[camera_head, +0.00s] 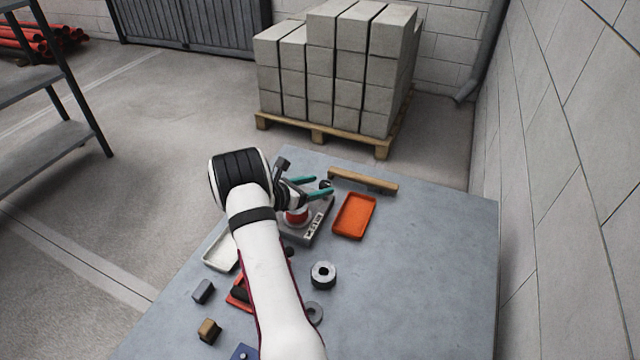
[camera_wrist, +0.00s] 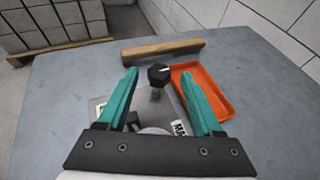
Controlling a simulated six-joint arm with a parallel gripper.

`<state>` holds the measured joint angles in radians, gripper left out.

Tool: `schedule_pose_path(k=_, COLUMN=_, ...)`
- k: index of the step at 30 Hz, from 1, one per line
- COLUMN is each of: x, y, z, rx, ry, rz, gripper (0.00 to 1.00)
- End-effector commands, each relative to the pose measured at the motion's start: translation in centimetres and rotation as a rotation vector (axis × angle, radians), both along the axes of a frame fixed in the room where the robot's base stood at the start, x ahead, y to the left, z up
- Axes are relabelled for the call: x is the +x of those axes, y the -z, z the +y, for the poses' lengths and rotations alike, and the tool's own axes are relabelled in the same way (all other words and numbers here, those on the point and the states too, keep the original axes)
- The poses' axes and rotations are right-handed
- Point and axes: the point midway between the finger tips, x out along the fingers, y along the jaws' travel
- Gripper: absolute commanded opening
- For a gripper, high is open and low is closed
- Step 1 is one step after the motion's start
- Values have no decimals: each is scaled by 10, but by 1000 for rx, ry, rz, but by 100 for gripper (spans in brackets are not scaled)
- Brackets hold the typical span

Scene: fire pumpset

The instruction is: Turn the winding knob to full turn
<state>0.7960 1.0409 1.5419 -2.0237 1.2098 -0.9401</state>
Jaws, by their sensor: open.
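The winding knob (camera_wrist: 158,74) is a black faceted knob with a light pointer mark, on a short stem above a grey device (camera_head: 315,226). In the head view the knob (camera_head: 325,185) shows small beside the teal fingertips. My gripper (camera_wrist: 157,75) is open, its two teal fingers to the left and right of the knob in the wrist view, apart from it. In the head view my gripper (camera_head: 318,187) is over the device. The device carries a white label and a red round part (camera_head: 296,217); my gripper and arm hide part of it.
An orange tray (camera_head: 354,216) lies right of the device, and a wooden bar (camera_head: 362,180) lies behind. A white tray (camera_head: 221,252), a black ring (camera_head: 323,274) and small blocks (camera_head: 203,291) lie around my arm. The table's right side is clear. A pallet of blocks (camera_head: 330,75) stands beyond.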

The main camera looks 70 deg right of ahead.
Motion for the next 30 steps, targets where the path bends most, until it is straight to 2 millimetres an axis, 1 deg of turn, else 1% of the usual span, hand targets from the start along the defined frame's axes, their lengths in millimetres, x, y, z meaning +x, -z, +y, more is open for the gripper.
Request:
schedule_pose_path(k=3, x=-5, y=6, z=-12, rx=0, ry=0, rz=0, gripper=67)
schedule_pose_path(k=6, x=-7, y=7, z=-17, rx=0, ry=-1, rz=0, gripper=67)
schedule_pose_path(k=13, x=-7, y=8, z=-18, rx=0, ry=-1, rz=0, gripper=67)
schedule_pose_path(k=14, x=-7, y=8, z=-18, rx=0, ry=-1, rz=0, gripper=65)
schedule_pose_path(k=15, x=-7, y=8, z=-18, rx=0, ry=-1, rz=0, gripper=58)
schedule_pose_path(k=23, x=-7, y=8, z=-17, rx=0, ry=-1, rz=0, gripper=11)
schedule_pose_path(k=24, x=-7, y=8, z=-17, rx=-1, ry=-1, rz=-1, gripper=4)
schedule_pose_path(k=25, x=-7, y=8, z=-17, rx=0, ry=0, rz=-1, gripper=0)
schedule_pose_path(k=30, x=-7, y=7, z=-18, rx=-1, ry=6, rz=0, gripper=0)
